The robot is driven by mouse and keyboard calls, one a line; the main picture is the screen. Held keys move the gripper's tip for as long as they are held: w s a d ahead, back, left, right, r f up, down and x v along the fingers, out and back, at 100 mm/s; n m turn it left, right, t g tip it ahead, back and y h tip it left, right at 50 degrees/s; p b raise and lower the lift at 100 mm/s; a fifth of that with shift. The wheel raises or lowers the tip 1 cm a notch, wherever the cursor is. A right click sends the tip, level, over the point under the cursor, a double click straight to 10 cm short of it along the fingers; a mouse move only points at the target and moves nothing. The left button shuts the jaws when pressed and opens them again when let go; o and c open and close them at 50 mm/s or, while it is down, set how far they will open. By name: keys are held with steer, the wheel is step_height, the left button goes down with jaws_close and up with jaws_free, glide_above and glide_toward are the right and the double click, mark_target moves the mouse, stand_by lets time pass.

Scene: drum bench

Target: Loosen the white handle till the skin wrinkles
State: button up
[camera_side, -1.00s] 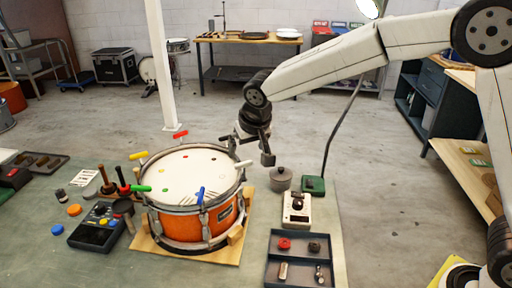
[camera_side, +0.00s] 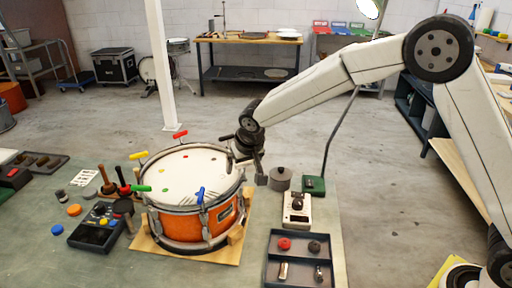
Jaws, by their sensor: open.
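The orange drum (camera_side: 205,227) stands on a wooden base on the bench, its pale skin (camera_side: 180,172) facing up with small coloured marks. Faint light streaks show on the skin near its right side; I cannot tell if they are wrinkles. Red (camera_side: 180,134), yellow (camera_side: 139,155), green (camera_side: 141,188) and blue (camera_side: 200,193) handles stand around the rim. The white handle (camera_side: 242,160) is at the right rim, mostly hidden by my gripper. My gripper (camera_side: 247,170) is open, pointing down over that rim, its fingers around or beside the handle; contact is unclear.
A grey lidded pot (camera_side: 280,178) stands close to the right of my gripper. A white meter (camera_side: 297,208) and a dark parts tray (camera_side: 270,272) lie nearer the front. A dark device (camera_side: 93,232) and upright mallets (camera_side: 121,182) are left of the drum.

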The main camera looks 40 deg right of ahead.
steer(key=shift+w+f, duration=0.1)
steer(key=shift+f, duration=0.1)
steer(key=c, duration=1.1)
steer(key=shift+n, duration=0.5)
steer(key=shift+n+y, duration=0.9)
steer(key=shift+n, duration=1.1)
steer(key=shift+n+g+y, duration=0.3)
steer(key=shift+n+y, duration=0.15)
steer(key=shift+n, duration=0.75)
steer(key=shift+n+g+y, duration=0.3)
steer(key=shift+n+y, duration=0.15)
steer(key=shift+n, duration=0.75)
